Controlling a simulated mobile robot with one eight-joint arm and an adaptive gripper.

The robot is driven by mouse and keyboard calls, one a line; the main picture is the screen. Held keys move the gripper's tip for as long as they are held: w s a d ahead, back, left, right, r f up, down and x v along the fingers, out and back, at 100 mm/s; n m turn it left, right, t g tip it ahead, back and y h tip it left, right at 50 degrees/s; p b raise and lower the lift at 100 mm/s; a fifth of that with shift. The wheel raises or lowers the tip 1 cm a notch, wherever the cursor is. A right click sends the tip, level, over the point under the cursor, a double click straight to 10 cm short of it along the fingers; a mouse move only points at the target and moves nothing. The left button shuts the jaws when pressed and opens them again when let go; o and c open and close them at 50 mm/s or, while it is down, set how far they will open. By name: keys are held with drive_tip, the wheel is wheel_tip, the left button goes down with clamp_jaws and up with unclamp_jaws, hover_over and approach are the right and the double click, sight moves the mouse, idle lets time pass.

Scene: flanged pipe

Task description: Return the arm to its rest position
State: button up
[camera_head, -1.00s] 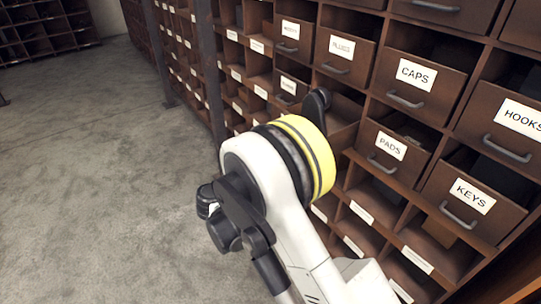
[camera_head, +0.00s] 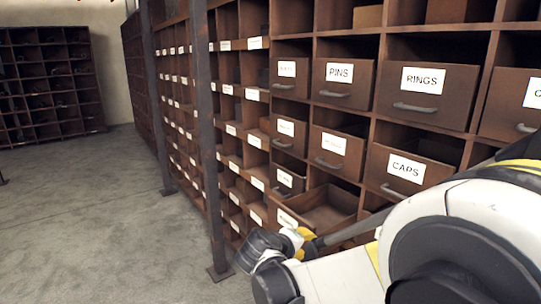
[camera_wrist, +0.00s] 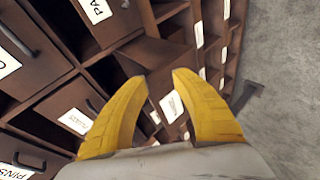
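My gripper (camera_wrist: 164,76) shows in the wrist view as two curved yellow fingers. The fingertips are apart, with nothing between them. Behind the fingers lies the brown drawer cabinet, seen tilted, with grey floor to the right. In the head view my white arm with black and yellow joints fills the lower right, in front of the cabinet. I cannot make out the fingers clearly in that view.
The wooden cabinet has labelled drawers, including PINS (camera_head: 342,82), RINGS (camera_head: 425,92) and CAPS (camera_head: 408,171). One drawer (camera_head: 325,212) stands pulled out beside my arm. A dark metal post (camera_head: 205,130) stands at the cabinet. Free floor (camera_head: 90,220) lies left; shelves (camera_head: 50,85) stand beyond.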

drive_tip(key=s+d+r+m+g+y, duration=0.1)
drive_tip(key=s+d+m+y, duration=0.2)
drive_tip(key=s, duration=1.1)
drive_tip(key=s+d+r+m+g+y, duration=0.1)
drive_tip(key=s+d, duration=0.5)
drive_tip(key=s, duration=0.8)
drive_tip(key=r+m+y, duration=0.1)
drive_tip(key=m+y, duration=0.1)
drive_tip(key=m, duration=0.1)
drive_tip(key=shift+d+m, duration=0.3)
drive_tip(key=shift+m, duration=0.1)
drive_tip(key=shift+a+y, duration=0.1)
drive_tip(key=shift+y, duration=0.2)
